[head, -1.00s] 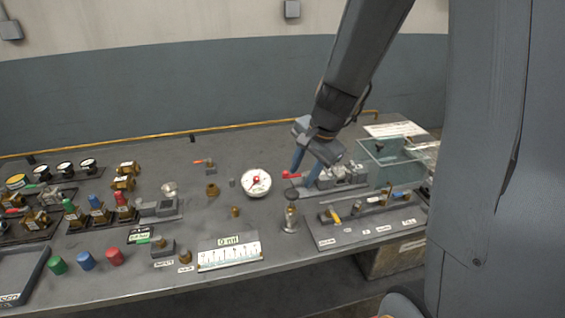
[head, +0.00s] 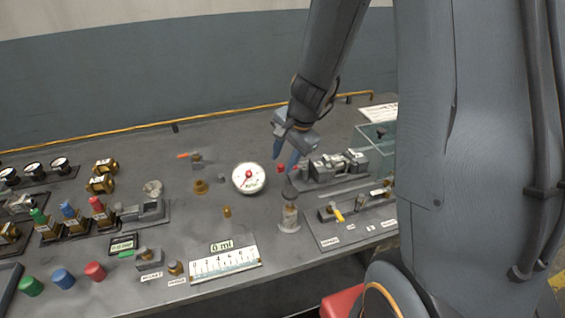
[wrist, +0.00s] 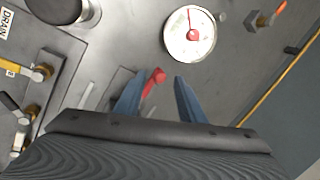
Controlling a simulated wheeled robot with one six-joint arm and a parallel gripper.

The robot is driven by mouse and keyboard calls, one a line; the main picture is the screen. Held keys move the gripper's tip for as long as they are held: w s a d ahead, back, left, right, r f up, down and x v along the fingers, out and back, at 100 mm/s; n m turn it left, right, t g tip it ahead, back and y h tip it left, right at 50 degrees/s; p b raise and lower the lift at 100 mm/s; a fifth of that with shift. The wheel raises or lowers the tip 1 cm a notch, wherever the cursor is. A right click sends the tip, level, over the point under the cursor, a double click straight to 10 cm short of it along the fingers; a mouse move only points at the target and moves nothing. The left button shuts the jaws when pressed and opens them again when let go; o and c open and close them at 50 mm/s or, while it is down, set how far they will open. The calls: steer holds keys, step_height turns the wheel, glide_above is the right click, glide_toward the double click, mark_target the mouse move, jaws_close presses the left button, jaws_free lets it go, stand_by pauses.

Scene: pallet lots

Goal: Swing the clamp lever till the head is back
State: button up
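The clamp (head: 340,165) is a grey metal device on a base plate at the right middle of the bench. Its red lever handle (head: 281,168) sticks out on the clamp's left, right by my fingertips. My gripper (head: 284,158) reaches down over it, with blue fingers. In the wrist view the fingers of my gripper (wrist: 159,82) stand apart. The red handle end (wrist: 157,76) shows between them, close to the left finger. I cannot tell whether they touch. The clamp body is mostly hidden by my gripper in the wrist view.
A white round gauge (head: 249,178) with a red centre stands left of my gripper. A cylindrical bottle (head: 289,214) stands in front of the clamp. A plate with a yellow-handled valve (head: 338,215) lies front right, and a glass tank (head: 375,140) behind right.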

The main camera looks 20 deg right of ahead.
steer(key=shift+x, duration=0.85)
steer(key=shift+d+r, duration=0.1)
jaws_close()
